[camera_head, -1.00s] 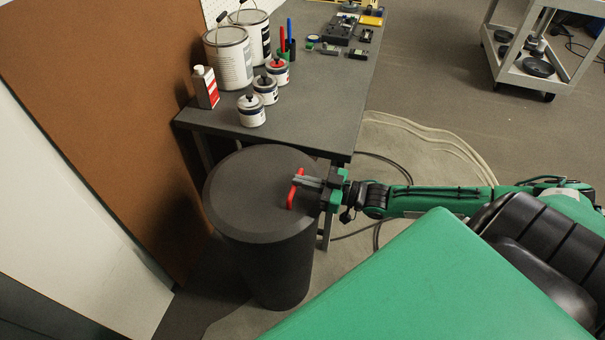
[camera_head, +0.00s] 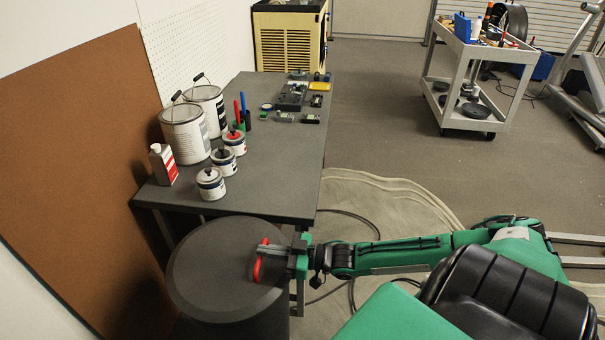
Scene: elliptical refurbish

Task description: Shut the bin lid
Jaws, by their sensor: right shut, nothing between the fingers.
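The dark grey round bin (camera_head: 245,322) stands at the lower left, in front of the table. Its flat lid (camera_head: 205,265) lies on top and covers the opening. A red handle (camera_head: 259,262) is on the right part of the lid. My right gripper (camera_head: 268,251) comes in from the right over the lid, with its fingers at the red handle. The fingers are shut with nothing between them. I cannot tell if they touch the handle. My left gripper is out of view.
A dark table (camera_head: 265,180) behind the bin holds paint cans (camera_head: 186,134), small jars, a red and white bottle (camera_head: 162,164) and tools. A brown board (camera_head: 75,165) stands at left. A grey cart (camera_head: 475,75) stands at back right. The floor between is open.

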